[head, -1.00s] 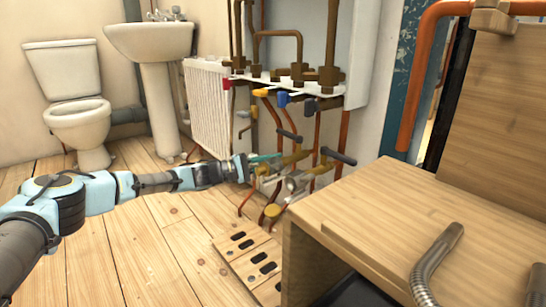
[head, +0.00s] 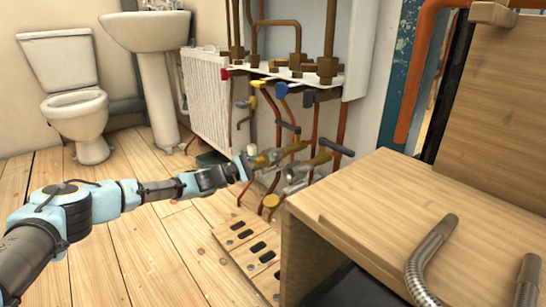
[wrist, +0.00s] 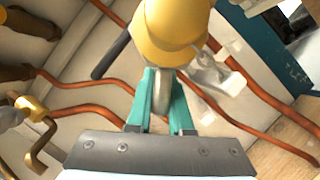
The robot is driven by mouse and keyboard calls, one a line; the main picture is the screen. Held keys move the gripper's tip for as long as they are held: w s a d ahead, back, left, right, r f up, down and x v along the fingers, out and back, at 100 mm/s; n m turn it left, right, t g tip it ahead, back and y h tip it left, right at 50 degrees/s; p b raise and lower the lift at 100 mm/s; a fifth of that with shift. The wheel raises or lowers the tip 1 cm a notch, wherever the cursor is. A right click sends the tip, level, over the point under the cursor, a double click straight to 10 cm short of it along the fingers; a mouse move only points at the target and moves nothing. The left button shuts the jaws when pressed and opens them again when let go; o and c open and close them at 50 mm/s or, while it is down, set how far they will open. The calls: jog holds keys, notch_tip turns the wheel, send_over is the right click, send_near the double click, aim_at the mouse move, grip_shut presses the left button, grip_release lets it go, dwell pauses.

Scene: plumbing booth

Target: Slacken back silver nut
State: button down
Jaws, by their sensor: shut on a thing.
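In the wrist view my gripper (wrist: 161,80) has its two teal fingers shut on either side of a silver nut (wrist: 161,98). The nut sits below a large brass valve body (wrist: 170,35) that fills the top of the picture. In the head view my gripper (head: 250,166) reaches the rear of two brass and silver valves (head: 270,158), left of the pipework. The fingers and the nut are too small there to make out clearly. The front valve (head: 296,173) stands close beside, with a dark lever.
Copper pipes (head: 312,128) rise behind the valves to a white manifold shelf. A wooden bench (head: 420,205) stands close at the right. Floorboards (head: 140,235) to the left are clear.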

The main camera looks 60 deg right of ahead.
jog(key=shift+f, duration=0.1)
jog(key=c, duration=0.8)
grip_release()
jog(key=p+v, duration=0.3)
jog(key=v, duration=0.8)
jog(key=shift+p, duration=0.3)
